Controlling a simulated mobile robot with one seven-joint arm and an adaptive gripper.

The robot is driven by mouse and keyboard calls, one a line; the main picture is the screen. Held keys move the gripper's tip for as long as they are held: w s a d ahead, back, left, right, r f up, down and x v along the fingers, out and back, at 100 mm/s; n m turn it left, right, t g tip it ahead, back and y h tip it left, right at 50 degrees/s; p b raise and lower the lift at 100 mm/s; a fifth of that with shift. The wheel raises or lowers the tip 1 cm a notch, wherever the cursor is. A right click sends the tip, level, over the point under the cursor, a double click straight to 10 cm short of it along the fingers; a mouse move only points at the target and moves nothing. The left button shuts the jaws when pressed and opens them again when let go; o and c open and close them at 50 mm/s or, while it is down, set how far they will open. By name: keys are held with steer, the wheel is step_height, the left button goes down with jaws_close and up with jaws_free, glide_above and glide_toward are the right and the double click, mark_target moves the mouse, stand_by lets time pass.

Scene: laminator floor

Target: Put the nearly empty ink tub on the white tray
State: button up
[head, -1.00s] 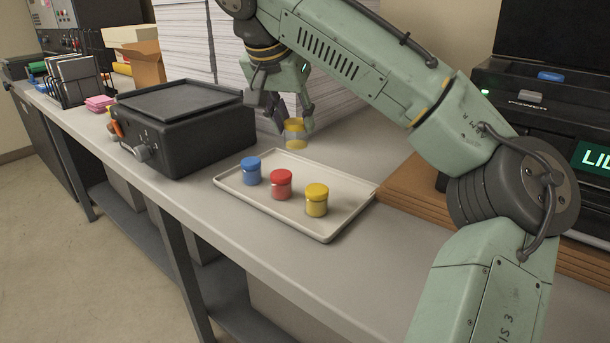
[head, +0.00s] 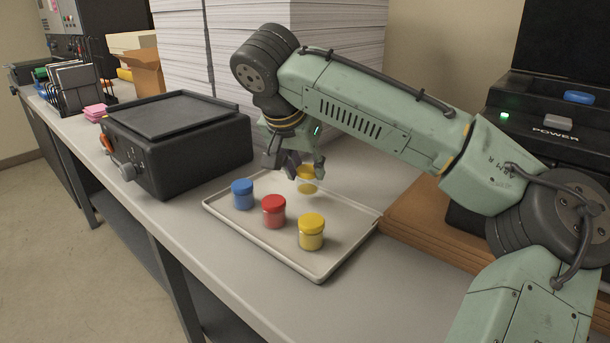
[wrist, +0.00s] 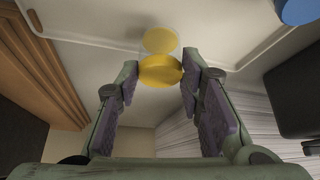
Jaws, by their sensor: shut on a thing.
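My gripper (head: 306,170) is shut on a clear tub with a yellow lid and a thin yellow layer of ink at its bottom, the nearly empty ink tub (head: 307,187). In the wrist view the tub (wrist: 160,43) sits between the fingertips, its lid nearest the gripper. The tub is over the back part of the white tray (head: 262,248); I cannot tell if its base touches the tray. On the tray stand a blue tub (head: 242,195), a red tub (head: 274,212) and a fuller yellow tub (head: 311,233).
A black machine (head: 180,140) stands left of the tray. Tall paper stacks (head: 340,60) rise behind. Brown boards (head: 425,225) lie to the right under a black device (head: 545,125). The tray's back right part is free.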

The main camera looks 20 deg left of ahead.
steer(key=shift+f, duration=1.1)
steer(key=o, duration=1.2)
steer(key=shift+f, duration=0.1)
steer(key=b+v, duration=0.1)
steer(key=v, duration=1.1)
